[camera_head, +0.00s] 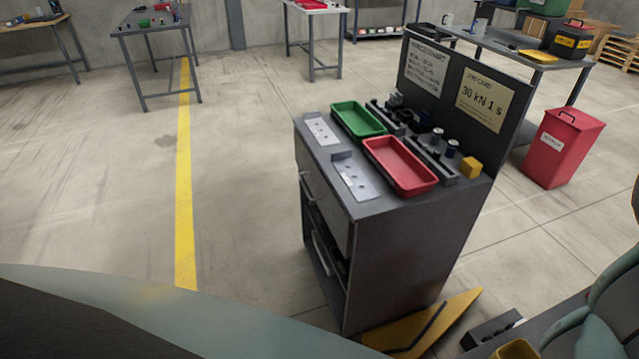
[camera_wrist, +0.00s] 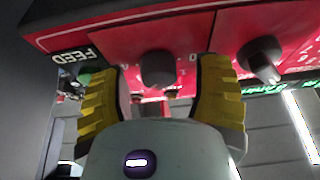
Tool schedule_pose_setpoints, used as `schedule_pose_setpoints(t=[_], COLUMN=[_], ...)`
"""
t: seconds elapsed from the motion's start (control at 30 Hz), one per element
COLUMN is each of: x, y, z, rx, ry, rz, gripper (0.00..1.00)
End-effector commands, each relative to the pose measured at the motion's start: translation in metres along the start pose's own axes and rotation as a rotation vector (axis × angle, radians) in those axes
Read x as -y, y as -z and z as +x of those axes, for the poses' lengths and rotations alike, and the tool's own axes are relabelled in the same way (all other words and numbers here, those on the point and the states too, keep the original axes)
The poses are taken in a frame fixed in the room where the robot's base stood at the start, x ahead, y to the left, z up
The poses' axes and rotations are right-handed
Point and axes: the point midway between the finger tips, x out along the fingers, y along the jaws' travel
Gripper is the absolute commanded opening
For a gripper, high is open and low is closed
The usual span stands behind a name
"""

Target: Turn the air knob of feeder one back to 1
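In the wrist view a red panel (camera_wrist: 110,42) fills the top, with a lettered strip reading FEED (camera_wrist: 75,57) at its left. A round black knob (camera_wrist: 157,68) sits on the panel between my two yellow fingers. My gripper (camera_wrist: 161,72) is open, with one finger on each side of this knob and a visible gap to both. A second dark knob (camera_wrist: 260,57) with a light-edged pointer is to the right, outside the fingers. Small white scale marks show by the first knob, but its setting is not readable. The head view shows neither the panel nor my gripper clearly.
The floor left of the cart is clear.

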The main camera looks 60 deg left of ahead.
Motion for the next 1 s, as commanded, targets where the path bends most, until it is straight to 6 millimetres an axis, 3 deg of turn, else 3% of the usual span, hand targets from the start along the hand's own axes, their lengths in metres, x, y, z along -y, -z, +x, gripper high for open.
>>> schedule_pose_setpoints(t=[0.07, 0.6, 1.0], x=[0.0006, 0.0001, 0.0004], y=[0.0, 0.0004, -0.0013], z=[0.0003, -0.0001, -0.0004], rx=[0.0, -0.001, -0.004], ry=[0.002, 0.0, 0.032], rz=[0.001, 0.0, -0.069], gripper=[0.54, 0.0, 0.0])
